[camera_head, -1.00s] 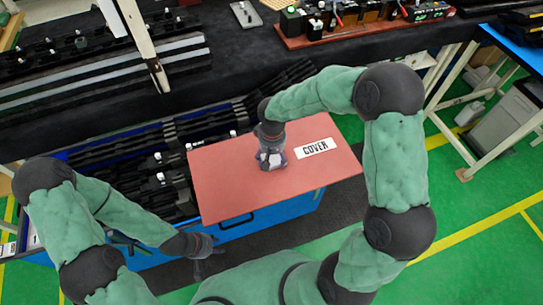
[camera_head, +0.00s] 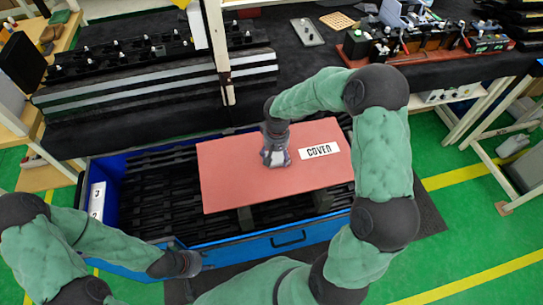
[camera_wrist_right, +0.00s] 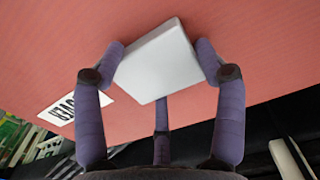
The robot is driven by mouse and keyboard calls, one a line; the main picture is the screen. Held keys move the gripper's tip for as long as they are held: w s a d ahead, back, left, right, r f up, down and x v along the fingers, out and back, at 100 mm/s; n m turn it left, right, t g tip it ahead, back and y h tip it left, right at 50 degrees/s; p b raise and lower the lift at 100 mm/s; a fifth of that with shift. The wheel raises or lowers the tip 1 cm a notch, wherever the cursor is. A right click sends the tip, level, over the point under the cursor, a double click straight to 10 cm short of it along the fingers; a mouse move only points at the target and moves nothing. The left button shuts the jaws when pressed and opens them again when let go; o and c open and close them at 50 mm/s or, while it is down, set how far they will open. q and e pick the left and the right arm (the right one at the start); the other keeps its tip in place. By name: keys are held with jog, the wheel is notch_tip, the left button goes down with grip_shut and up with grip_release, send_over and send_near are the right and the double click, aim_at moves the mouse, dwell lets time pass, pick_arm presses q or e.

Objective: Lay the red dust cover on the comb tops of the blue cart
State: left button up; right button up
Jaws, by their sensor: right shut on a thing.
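The red dust cover (camera_head: 232,180) is a flat panel with a COVER label (camera_head: 319,150). In the head view it hangs over the middle and right of the blue cart (camera_head: 240,249). My right gripper (camera_head: 275,158) is shut on the cover's pale grip block (camera_wrist_right: 158,62), with fingers on both sides of it. The black comb tops (camera_head: 150,190) show uncovered on the left. Dark supports (camera_head: 245,218) show below the cover's front edge; I cannot tell whether it touches them. My left gripper (camera_head: 198,265) is low by the cart's front left; its fingers are indistinct.
A black-topped bench (camera_head: 300,85) with rails and small parts runs behind the cart. A wooden shelf (camera_head: 45,130) stands at the left and a pale-framed table (camera_head: 500,150) at the right. Green floor with yellow lines is open at the right.

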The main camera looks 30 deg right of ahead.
aim_at(276, 166)
jog(key=shift+d+f, duration=0.1)
jog(key=shift+f, duration=0.35)
jog(key=shift+f+b, duration=2.2)
jog(key=shift+f, duration=0.7)
jog(key=shift+f+b, duration=0.3)
jog(key=shift+f, duration=0.1)
jog(key=o, duration=1.5)
jog(key=shift+s, duration=0.1)
